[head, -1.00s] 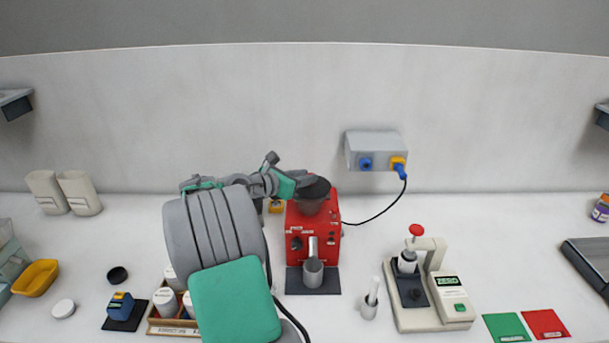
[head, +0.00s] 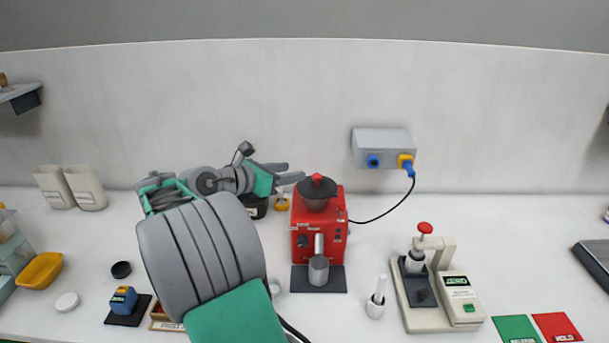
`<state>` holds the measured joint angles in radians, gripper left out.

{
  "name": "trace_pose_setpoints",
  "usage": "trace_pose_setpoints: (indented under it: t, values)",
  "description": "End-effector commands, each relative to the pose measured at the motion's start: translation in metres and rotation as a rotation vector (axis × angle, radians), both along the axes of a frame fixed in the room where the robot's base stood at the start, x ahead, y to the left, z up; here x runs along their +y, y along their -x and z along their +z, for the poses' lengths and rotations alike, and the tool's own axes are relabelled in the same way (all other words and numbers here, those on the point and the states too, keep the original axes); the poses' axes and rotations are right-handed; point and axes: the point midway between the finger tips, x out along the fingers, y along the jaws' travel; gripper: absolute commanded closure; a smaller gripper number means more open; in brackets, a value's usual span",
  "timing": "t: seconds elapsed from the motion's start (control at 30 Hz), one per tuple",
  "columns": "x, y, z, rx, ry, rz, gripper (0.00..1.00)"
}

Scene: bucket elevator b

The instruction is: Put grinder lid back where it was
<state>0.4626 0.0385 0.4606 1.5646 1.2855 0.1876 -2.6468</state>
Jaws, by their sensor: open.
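The grinder lid (head: 317,184), a dark disc with a small reddish knob, sits on top of the hopper of the red grinder (head: 320,233). It looks level, though the exact seating is too small to tell. My gripper (head: 287,173) is open and empty, just left of the lid and a little above it, with its fingers pointing right. It looks apart from the lid. A grey cup (head: 318,270) stands at the front of the grinder on a dark base.
A grey socket box (head: 383,148) on the wall feeds the grinder's black cable. A white press-like device (head: 440,290) and a mortar with pestle (head: 376,306) stand right. My arm covers part of a wooden rack (head: 160,318).

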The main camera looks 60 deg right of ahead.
Motion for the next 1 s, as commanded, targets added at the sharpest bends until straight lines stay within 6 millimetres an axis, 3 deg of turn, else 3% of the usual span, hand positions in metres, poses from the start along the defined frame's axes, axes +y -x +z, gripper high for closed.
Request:
trace_pose_setpoints:
  t: [0.1,0.33,0.47,0.57,0.63,0.73,0.83,0.9,1.0]
  values:
    - [0.018,-0.007,0.005,-0.001,0.000,0.003,0.54]
    - [0.030,-0.012,0.008,-0.035,-0.005,0.006,0.54]
    - [0.056,-0.041,-0.004,-0.324,-0.061,0.045,0.54]
    - [0.108,-0.077,-0.023,-0.701,-0.205,0.046,0.54]
    - [0.158,-0.098,-0.038,-0.955,-0.351,-0.007,0.54]
    - [0.239,-0.111,-0.057,-1.232,-0.587,-0.161,0.54]
    - [0.326,-0.102,-0.074,-1.397,-0.812,-0.392,0.54]
    - [0.380,-0.086,-0.085,-1.442,-0.931,-0.573,0.54]
    - [0.435,-0.058,-0.098,-1.445,-1.020,-0.789,0.54]
